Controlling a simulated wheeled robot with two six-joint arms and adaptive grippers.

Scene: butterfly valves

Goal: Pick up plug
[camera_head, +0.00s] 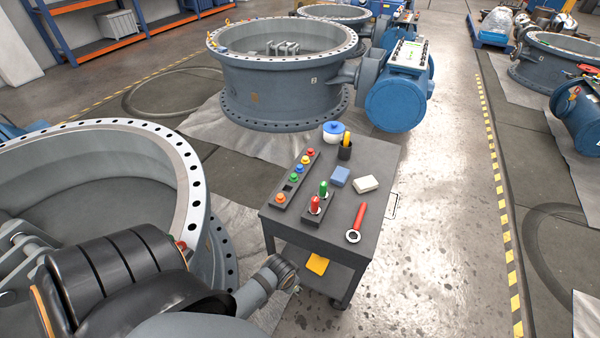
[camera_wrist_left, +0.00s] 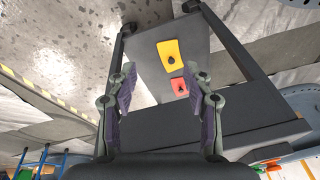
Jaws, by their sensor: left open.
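A dark empty-looking spot shows between the blue and near orange ones. A shorter block holds a red piece (camera_head: 315,203) and a green piece (camera_head: 323,188). Which is the plug, I cannot tell. My left gripper (camera_wrist_left: 160,90) is open and empty in the left wrist view, facing the cart's lower shelf. In the head view its fingers are hidden. My right gripper is out of view.
The cart top (camera_head: 378,155) also carries a blue block (camera_head: 340,176), a pale block (camera_head: 365,184) and a red-handled tool (camera_head: 357,221). A yellow piece (camera_wrist_left: 174,58) and a red piece (camera_wrist_left: 180,86) lie low on the cart. A large valve ring (camera_head: 190,190) stands left.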

